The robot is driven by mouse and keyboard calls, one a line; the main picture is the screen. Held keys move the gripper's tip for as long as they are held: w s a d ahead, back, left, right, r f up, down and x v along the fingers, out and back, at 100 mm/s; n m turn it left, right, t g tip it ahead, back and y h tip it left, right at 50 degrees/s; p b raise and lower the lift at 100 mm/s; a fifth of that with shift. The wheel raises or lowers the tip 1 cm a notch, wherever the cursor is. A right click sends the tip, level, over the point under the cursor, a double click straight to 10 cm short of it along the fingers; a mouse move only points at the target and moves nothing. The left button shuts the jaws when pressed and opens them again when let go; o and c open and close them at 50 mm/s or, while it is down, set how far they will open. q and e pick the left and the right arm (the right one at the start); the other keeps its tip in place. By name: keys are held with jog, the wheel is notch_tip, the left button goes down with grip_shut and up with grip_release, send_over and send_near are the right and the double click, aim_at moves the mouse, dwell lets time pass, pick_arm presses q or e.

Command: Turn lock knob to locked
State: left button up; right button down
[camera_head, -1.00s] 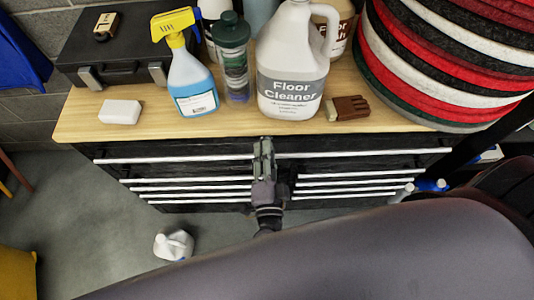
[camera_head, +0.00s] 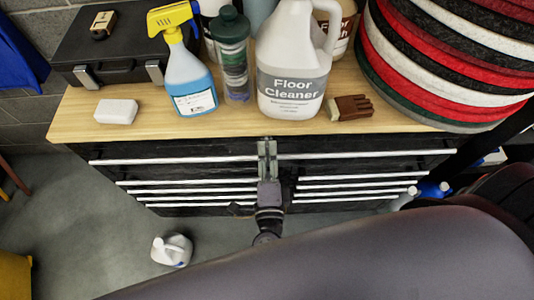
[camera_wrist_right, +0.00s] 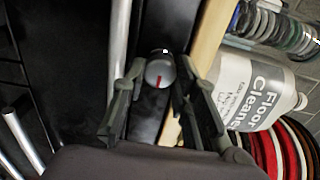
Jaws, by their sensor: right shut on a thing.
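The lock knob (camera_wrist_right: 160,72) is a small round grey knob with a red mark, on the black front of the tool cabinet (camera_head: 205,147), just below the wooden top. My right gripper (camera_head: 267,147) is at the cabinet's upper middle and hides the knob in the head view. In the right wrist view my right gripper (camera_wrist_right: 161,76) has one finger on each side of the knob and is shut on it. The red mark points toward the gripper's palm in that view. My left gripper is not in view.
On the wooden top (camera_head: 75,120) stand a floor cleaner jug (camera_head: 290,75), a spray bottle (camera_head: 190,80), a green bottle (camera_head: 233,55), a brush (camera_head: 352,107), a white block (camera_head: 116,111) and stacked pads (camera_head: 440,75). A white jug (camera_head: 171,250) is on the floor.

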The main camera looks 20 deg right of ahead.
dwell(0.3)
jog(key=c, duration=1.2)
grip_release()
jog(key=shift+c, duration=0.2)
jog(key=v, duration=0.8)
